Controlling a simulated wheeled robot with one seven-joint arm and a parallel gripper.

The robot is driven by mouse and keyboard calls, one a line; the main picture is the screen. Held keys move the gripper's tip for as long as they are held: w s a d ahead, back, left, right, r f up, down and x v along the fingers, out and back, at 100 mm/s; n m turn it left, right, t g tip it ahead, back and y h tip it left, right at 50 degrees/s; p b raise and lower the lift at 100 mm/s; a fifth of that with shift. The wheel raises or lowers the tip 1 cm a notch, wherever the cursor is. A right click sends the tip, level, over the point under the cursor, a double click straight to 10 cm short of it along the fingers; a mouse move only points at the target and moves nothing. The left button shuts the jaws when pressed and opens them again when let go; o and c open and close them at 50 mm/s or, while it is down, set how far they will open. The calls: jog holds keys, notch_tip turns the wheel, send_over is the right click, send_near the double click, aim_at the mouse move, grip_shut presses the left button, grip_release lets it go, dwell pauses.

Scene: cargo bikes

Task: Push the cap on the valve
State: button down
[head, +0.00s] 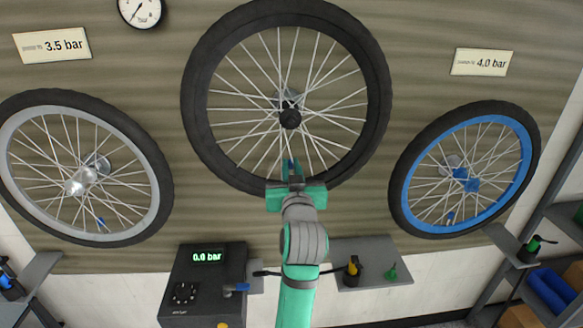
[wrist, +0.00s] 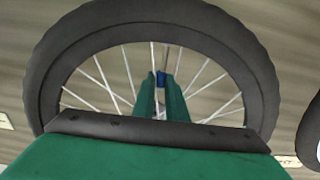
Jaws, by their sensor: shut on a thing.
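The middle wheel (head: 202,135) hangs upright on the wall, with a dark rim and white spokes. My gripper (head: 291,172) is at the bottom of this wheel, its green fingers reaching up over the rim.
A silver-rimmed wheel (head: 18,125) hangs left and a blue-rimmed wheel (head: 405,190) right. A dark pump box (head: 205,283) reading 0.0 bar stands below left. A grey shelf (head: 365,250) at lower right bears a yellow-black fitting (head: 352,270) and a green piece (head: 392,272).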

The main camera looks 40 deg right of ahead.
jog(key=shift+f, duration=0.3)
jog(key=c, duration=1.7)
grip_release()
jog(key=shift+w+r, duration=0.1)
jog(key=o, duration=0.3)
jog(key=shift+w, duration=0.15)
jog(key=shift+o, duration=0.2)
jog(key=shift+a, duration=0.1)
jog(key=shift+s+a, duration=0.15)
jog(key=shift+s, duration=0.7)
jog(key=shift+v, duration=4.3)
